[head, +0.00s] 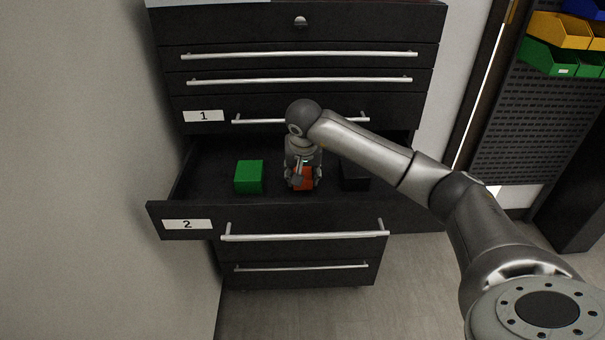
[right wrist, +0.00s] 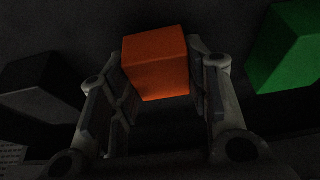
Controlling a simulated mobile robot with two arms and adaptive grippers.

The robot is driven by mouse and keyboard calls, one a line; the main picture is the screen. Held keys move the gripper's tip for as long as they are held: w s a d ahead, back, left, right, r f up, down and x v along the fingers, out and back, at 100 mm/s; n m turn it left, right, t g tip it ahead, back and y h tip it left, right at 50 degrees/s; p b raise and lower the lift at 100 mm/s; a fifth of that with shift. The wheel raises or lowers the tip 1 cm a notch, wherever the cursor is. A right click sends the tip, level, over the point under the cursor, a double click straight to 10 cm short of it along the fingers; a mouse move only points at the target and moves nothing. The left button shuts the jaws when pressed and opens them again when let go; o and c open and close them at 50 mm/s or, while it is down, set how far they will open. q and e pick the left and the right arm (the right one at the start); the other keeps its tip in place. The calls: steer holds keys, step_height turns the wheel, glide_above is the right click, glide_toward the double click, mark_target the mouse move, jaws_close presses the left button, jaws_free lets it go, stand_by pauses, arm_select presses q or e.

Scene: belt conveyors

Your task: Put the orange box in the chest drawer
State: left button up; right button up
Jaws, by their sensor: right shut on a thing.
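The orange box (head: 304,178) is inside the open chest drawer (head: 280,214), the one labelled 2. My right gripper (head: 303,181) points down into this drawer and is shut on the orange box. In the right wrist view the orange box (right wrist: 156,66) sits between the two fingers of the right gripper (right wrist: 160,95). Whether the box touches the drawer floor cannot be told. My left gripper is not in view.
A green box (head: 249,176) lies in the drawer to the left of the gripper, and a black box (head: 356,178) to the right. The drawer labelled 1 (head: 275,115) above is shut. A wall (head: 90,150) stands close on the left. Colored bins (head: 560,30) hang at upper right.

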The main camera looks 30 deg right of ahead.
steer(key=shift+f, duration=0.5)
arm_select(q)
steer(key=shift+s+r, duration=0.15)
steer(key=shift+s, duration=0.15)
arm_select(e)
steer(key=shift+f, duration=0.15)
steer(key=o, duration=1)
steer(key=shift+o, duration=0.2)
